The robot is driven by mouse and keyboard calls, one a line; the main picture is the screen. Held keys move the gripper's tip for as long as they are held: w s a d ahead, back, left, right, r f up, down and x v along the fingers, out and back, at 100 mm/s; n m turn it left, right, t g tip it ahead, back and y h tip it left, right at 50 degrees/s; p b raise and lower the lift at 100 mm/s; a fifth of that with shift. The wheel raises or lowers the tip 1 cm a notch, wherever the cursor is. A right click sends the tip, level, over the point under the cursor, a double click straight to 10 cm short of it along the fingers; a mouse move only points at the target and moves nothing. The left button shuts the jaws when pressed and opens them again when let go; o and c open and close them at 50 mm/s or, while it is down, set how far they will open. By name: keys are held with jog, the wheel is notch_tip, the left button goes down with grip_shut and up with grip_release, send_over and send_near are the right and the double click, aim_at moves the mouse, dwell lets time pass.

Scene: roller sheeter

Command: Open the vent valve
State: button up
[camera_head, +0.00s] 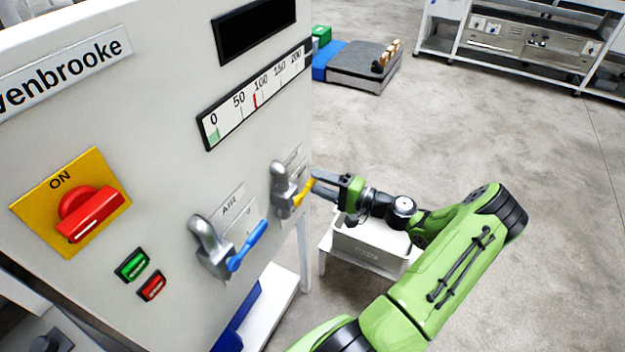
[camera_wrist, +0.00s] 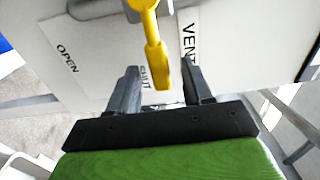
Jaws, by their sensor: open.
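The vent valve has a yellow lever (camera_head: 304,192) on a grey pipe body (camera_head: 281,186) at the right end of the white machine panel. In the wrist view the yellow lever (camera_wrist: 156,55) points down between my fingers, beside the SHUT marking. The OPEN label (camera_wrist: 67,58) is off to the left and the VENT label (camera_wrist: 189,42) to the right. My gripper (camera_head: 318,182) is at the lever; in the wrist view my gripper (camera_wrist: 160,85) is open, one finger on each side of the lever's end. A gap shows on both sides of the lever.
The air valve's blue lever (camera_head: 247,246) is left of the yellow one on the panel. A red switch (camera_head: 90,212) and green and red buttons are further left. A white bin (camera_head: 372,246) on a low stand is below my gripper. Open floor lies to the right.

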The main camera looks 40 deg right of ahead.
jog(key=x, duration=0.2)
jog(key=shift+w, duration=0.35)
grip_shut()
